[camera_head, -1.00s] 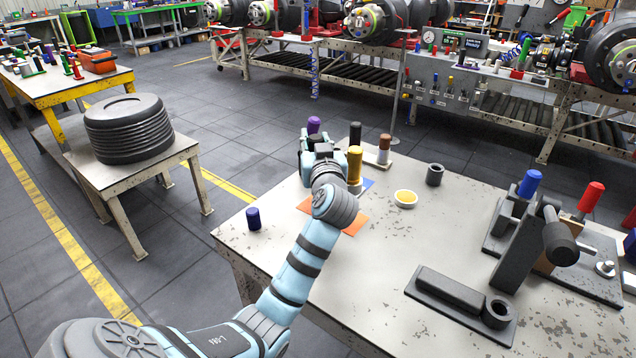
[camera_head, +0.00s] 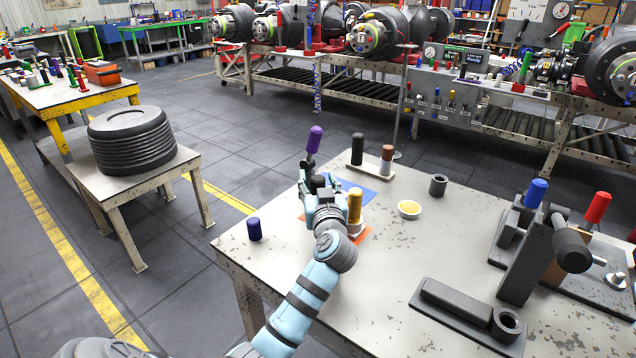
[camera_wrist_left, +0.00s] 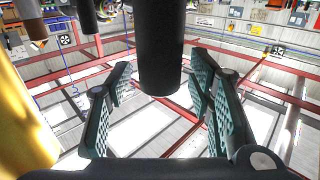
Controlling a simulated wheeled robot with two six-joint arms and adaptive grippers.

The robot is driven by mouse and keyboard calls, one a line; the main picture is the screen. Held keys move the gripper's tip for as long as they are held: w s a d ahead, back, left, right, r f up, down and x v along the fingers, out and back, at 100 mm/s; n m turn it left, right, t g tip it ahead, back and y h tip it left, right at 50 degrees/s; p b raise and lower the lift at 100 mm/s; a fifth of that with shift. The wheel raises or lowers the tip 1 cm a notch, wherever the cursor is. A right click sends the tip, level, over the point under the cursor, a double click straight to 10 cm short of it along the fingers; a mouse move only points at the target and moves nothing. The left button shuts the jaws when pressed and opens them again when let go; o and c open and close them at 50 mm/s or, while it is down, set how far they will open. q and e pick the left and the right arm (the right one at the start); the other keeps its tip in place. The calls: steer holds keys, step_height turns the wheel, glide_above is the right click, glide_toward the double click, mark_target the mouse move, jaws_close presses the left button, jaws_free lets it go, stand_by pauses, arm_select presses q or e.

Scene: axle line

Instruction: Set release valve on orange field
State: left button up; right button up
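My left gripper (camera_head: 311,178) is low over the near table. In the left wrist view its fingers (camera_wrist_left: 163,85) are spread to either side of a black cylinder (camera_wrist_left: 158,45); I see no clear contact. In the head view a dark top (camera_head: 317,184) shows between the fingers. The orange field (camera_head: 363,236) lies partly hidden under the gripper and a yellow cylinder (camera_head: 355,207). The blue field (camera_head: 362,194) is just behind. A purple cylinder (camera_head: 315,139) shows beyond the fingers, leaning slightly; its foot is hidden. I cannot tell which part is the release valve. My right gripper is out of view.
A black cylinder (camera_head: 357,149) and a brown one (camera_head: 387,155) stand on a base behind. A dark blue cylinder (camera_head: 254,229) stands at the left edge. A press-like fixture (camera_head: 528,262) fills the right side.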

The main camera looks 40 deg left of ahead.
arm_select(q)
steer(key=shift+s+d, duration=0.1)
steer(key=v, duration=1.1)
steer(key=shift+s+d, duration=0.25)
steer(key=shift+r, duration=0.1)
